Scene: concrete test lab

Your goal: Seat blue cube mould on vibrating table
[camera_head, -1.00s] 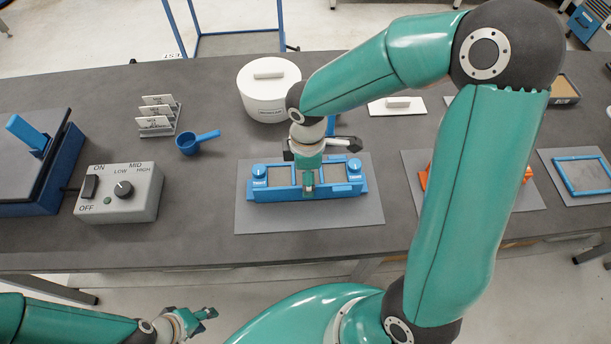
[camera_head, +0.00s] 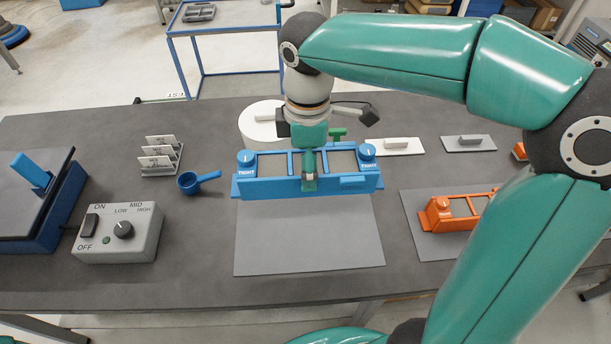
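The blue cube mould (camera_head: 262,187) has open compartments and a "TIGHT" knob at each end. It is held level in the air above and behind its grey mat (camera_head: 308,240). My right gripper (camera_head: 309,176) points down and is shut on the middle of the mould. The vibrating table (camera_head: 22,205) is at the far left, with a dark flat top, a blue base and a blue clamp handle (camera_head: 31,170). Its top is empty apart from the clamp. My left gripper is not in view.
A control box (camera_head: 118,235), blue scoop (camera_head: 198,181) and card rack (camera_head: 160,157) stand between the mould and the vibrating table. A white tub (camera_head: 261,112) is behind the mould.

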